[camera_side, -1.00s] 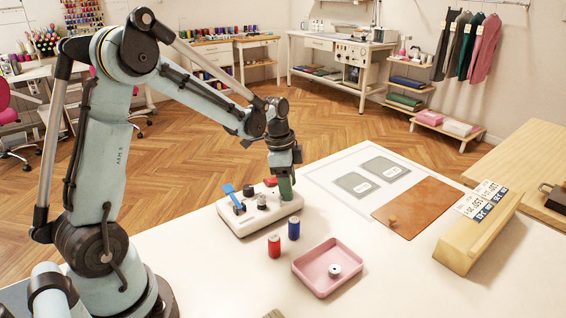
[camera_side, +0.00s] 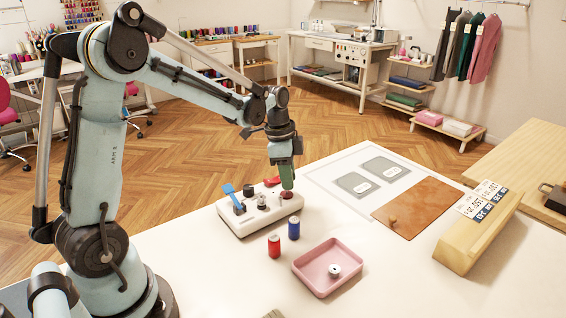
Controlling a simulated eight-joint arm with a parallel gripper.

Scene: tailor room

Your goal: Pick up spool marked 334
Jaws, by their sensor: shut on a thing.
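My gripper (camera_side: 287,187) is over the right end of a white box with controls. It is shut on a small dark red round piece (camera_side: 287,195) at that end of the box. I cannot tell whether this piece is a spool or a knob, or whether it is clear of the box. A red spool (camera_side: 274,246) and a blue spool (camera_side: 294,229) stand upright on the table in front of the box. A pale spool (camera_side: 334,271) with a dark centre stands in a pink tray (camera_side: 312,285). No number is readable on any spool.
The white box (camera_side: 240,226) carries a blue lever (camera_side: 229,190), dark knobs and a red part (camera_side: 272,182). To the right are a brown mat (camera_side: 420,205) with a small knob and a wooden block (camera_side: 465,245) bearing number cards. The table front is mostly clear.

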